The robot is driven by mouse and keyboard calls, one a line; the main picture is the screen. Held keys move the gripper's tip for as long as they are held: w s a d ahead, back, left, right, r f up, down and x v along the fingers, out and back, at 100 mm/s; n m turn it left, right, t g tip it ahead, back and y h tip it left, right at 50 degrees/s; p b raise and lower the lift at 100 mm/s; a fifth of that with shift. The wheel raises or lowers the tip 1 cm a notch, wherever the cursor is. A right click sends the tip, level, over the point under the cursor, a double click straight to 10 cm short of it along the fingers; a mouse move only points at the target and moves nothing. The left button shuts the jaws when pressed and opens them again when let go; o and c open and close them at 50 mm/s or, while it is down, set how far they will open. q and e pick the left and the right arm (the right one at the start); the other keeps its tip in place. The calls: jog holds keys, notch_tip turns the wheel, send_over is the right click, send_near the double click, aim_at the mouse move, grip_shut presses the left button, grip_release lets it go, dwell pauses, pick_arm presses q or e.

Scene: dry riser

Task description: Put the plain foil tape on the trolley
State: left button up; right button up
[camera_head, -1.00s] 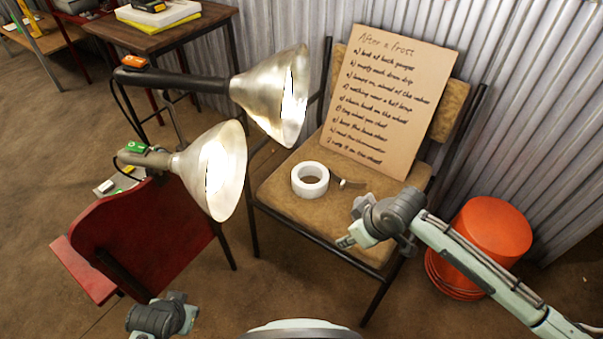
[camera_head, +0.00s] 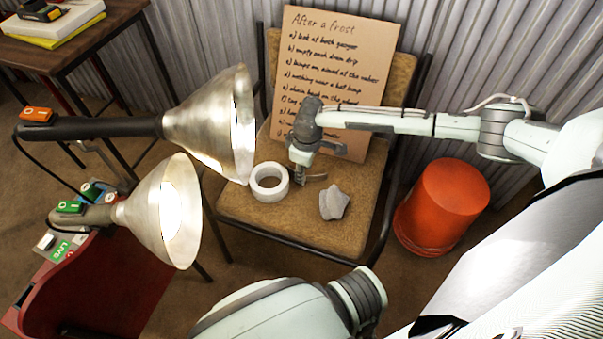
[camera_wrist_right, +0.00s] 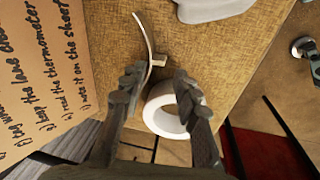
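A white tape roll (camera_head: 269,182) lies flat on the brown chair seat (camera_head: 290,228), left of my right gripper (camera_head: 301,176). In the right wrist view my right gripper (camera_wrist_right: 160,80) has its fingers spread apart. The white roll (camera_wrist_right: 168,110) shows lower in that view, partly hidden by one finger. I cannot tell whether finger and roll touch. A thin curved strip (camera_wrist_right: 145,38) lies by the other finger. Markings on the roll cannot be made out. My left gripper is not in view. I cannot identify a trolley with certainty.
A grey lump (camera_head: 333,203) lies on the seat. A lettered cardboard sign (camera_head: 350,70) leans on the chair back. Two metal lamps (camera_head: 215,122) (camera_head: 165,212) stand close left. A red piece of furniture (camera_head: 110,285) is below them. An orange bucket (camera_head: 443,205) stands right.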

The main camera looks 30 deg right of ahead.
aim_at(308, 178)
jog(key=f, duration=0.3)
jog(key=w+f, duration=0.1)
jog(key=f, duration=0.1)
jog(key=shift+d, duration=0.25)
jog(key=shift+c, duration=0.5)
jog(key=c, duration=0.6)
